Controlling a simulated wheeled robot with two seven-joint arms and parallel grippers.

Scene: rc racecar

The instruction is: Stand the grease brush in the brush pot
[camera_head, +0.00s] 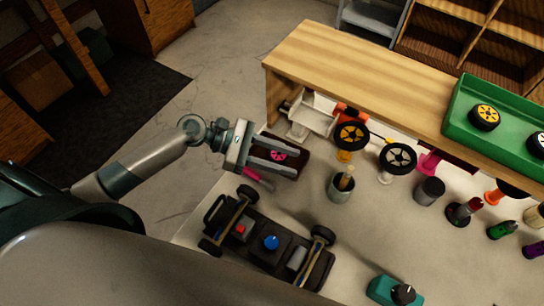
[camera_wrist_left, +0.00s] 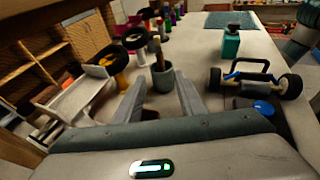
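A grey-green brush pot (camera_head: 340,190) stands on the pale worktop. A brown, stick-like brush (camera_head: 346,176) stands in it nearly upright, its upper part above the rim and its lower part hidden inside. In the left wrist view the pot (camera_wrist_left: 162,81) and the brush (camera_wrist_left: 158,57) appear ahead, between the lines of my fingers. My left gripper (camera_head: 298,164) is left of the pot and apart from it. Its two fingers (camera_wrist_left: 161,92) are spread with nothing held between them. My right gripper is not in view.
A dark tray with a pink part (camera_head: 278,155) lies under my left fingers, beside a pink-handled tool (camera_head: 258,178). The racecar chassis (camera_head: 270,242) is in front. Wheels on stands (camera_head: 398,157) and a grey cup (camera_head: 430,190) are right of the pot. A wooden shelf (camera_head: 360,75) rises behind.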

